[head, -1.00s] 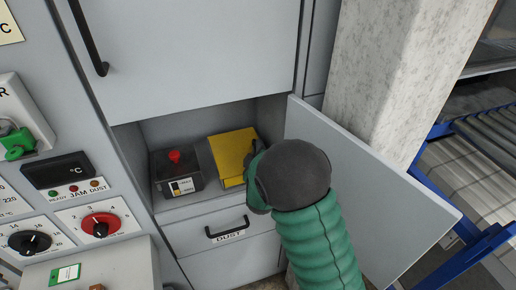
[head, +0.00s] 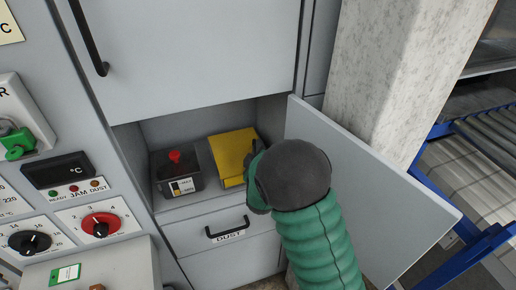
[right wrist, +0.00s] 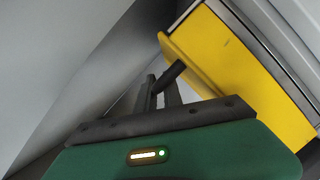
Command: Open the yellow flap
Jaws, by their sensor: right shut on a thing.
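The yellow flap (head: 228,152) is on a box inside the open compartment, and it looks closed. In the right wrist view the yellow flap (right wrist: 225,65) fills the upper right, with a short dark handle (right wrist: 172,74) sticking out at its left end. My right gripper (right wrist: 160,88) is shut on this handle. In the head view my right gripper (head: 251,157) is at the flap's right side, partly hidden by my own dark wrist and green arm. My left gripper is not in view.
A dark box with a red knob (head: 175,156) stands left of the yellow box. The open grey door (head: 365,190) stands close on the right of my arm. A drawer with a black handle (head: 228,229) is below. A concrete pillar (head: 385,70) rises behind the door.

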